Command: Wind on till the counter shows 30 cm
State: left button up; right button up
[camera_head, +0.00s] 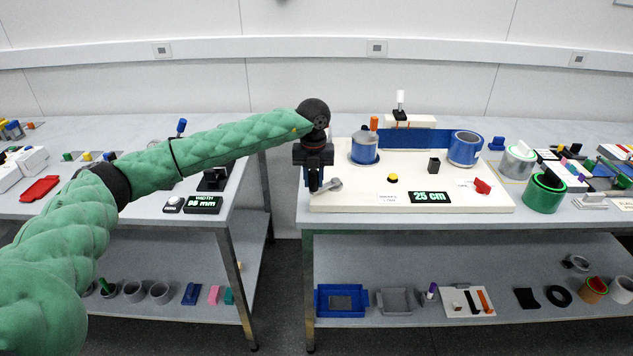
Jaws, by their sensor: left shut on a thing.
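A cream winding board (340,205) lies on the right bench. Its counter (430,197) shows 25 cm in green digits. A blue web (420,138) runs between a left spool (364,151) with an orange knob and a right blue roll (465,147). My left gripper (313,184) points down at the board's left edge, beside a grey crank arm (328,185). It is shut on what appears to be the crank's handle, mostly hidden by the jaws. My right gripper is not in view.
A yellow button (393,178), a small dark block (434,165) and a red pointer piece (482,186) sit on the board. A green-rimmed roll (544,192) stands to the right. A gap separates the left bench (235,195) from the right one.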

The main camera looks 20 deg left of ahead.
pick_arm(q)
jog(key=shift+w, duration=0.1)
jog(key=shift+w+a+b, duration=0.65)
jog(key=shift+w+a, duration=0.3)
jog(key=shift+w, duration=0.25)
jog(key=shift+a, duration=0.1)
jog(key=shift+w+a+b, duration=0.2)
jog(key=shift+w, duration=0.4)
jog(key=shift+w+a+b, duration=0.2)
jog(key=shift+w, duration=0.35)
jog(key=o, duration=0.9)
